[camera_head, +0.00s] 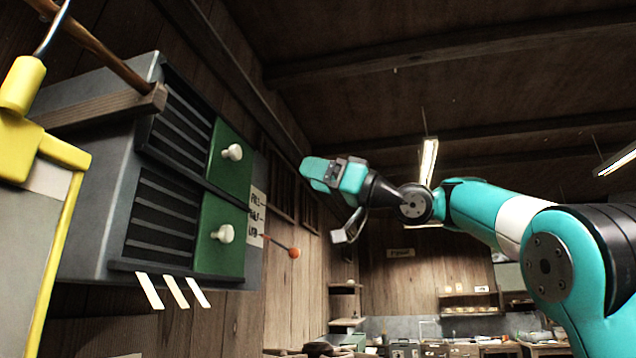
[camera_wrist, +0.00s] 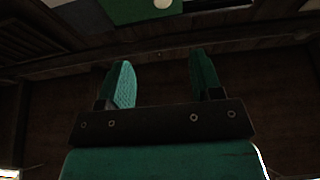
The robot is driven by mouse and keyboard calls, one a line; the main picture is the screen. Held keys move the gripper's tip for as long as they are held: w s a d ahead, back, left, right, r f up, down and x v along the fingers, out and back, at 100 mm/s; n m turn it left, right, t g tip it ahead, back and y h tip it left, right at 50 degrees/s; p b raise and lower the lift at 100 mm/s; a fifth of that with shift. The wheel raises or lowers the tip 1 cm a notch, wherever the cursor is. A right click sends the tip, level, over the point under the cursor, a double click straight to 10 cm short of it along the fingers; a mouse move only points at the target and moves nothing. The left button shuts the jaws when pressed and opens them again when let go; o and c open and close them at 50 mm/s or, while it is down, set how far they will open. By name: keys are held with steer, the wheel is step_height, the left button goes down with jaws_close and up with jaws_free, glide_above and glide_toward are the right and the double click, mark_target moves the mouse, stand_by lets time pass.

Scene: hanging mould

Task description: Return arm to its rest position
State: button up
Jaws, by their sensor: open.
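My arm reaches in from the right in the head view, with its teal and black links raised in the air. My gripper (camera_head: 318,172) is at its end, pointing left toward the grey wall cabinet and apart from it. In the wrist view my gripper (camera_wrist: 163,82) shows two teal fingers spread wide, with nothing between them. Beyond the fingers is dark wood.
A grey cabinet (camera_head: 95,215) at left carries two green panels (camera_head: 222,240) with white knobs. A yellow-framed thing (camera_head: 75,158) stands at the far left edge. A red-tipped lever (camera_head: 294,253) sticks out at the cabinet's right. Shelves and a counter (camera_head: 460,348) stand far back.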

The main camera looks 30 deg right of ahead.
stand_by(0.5)
steer(key=a+f+m+g+h, duration=0.25)
steer(key=a+f, duration=0.35)
steer(key=f, duration=0.6)
steer(key=a+f+m+g+h, duration=0.2)
steer(key=a+f+g+h, duration=0.3)
steer(key=f, duration=0.8)
steer(key=s+a+f+n+g+h, duration=0.1)
steer(key=s+f+g+h, duration=0.3)
steer(key=s+f, duration=2.1)
steer(key=f+n+g, duration=0.1)
steer(key=g, duration=0.3)
steer(key=shift+s+a+f, duration=0.15)
steer(key=shift+a+f, duration=0.1)
steer(key=shift+h, duration=0.25)
